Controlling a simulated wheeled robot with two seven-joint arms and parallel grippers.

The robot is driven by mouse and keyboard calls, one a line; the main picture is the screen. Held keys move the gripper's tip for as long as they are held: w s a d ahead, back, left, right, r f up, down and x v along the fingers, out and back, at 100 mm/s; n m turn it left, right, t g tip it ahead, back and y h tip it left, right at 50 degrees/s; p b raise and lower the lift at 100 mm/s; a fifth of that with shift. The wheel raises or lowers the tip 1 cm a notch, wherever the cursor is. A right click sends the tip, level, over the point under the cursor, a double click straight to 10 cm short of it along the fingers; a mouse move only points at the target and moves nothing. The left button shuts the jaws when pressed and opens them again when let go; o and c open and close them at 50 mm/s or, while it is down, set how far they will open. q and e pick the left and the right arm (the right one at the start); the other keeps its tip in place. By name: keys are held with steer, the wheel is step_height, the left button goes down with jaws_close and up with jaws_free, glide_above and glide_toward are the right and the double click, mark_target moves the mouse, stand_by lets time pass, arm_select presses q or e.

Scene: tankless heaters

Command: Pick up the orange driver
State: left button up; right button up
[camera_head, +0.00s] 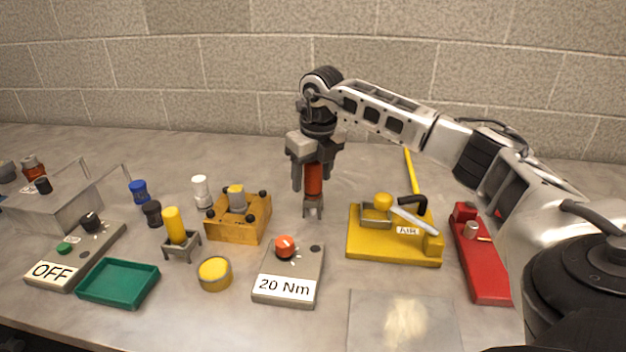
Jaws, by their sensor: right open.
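The orange driver (314,180) stands upright in a small grey stand (313,208) near the middle of the bench. My right gripper (311,186) points straight down over it. Its fingers are open on either side of the driver's handle, and the top of the driver is hidden by the gripper body. I cannot tell whether a finger touches the handle. My left gripper is not in view.
A control box (289,274) reading "20 Nm" lies in front of the driver. A wooden block (238,218) and a yellow driver (174,225) stand to the left. A yellow fixture (385,248) and a red one (482,265) lie to the right. A block wall is behind.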

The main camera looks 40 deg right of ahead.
steer(key=c, duration=1.1)
steer(key=shift+o, duration=0.2)
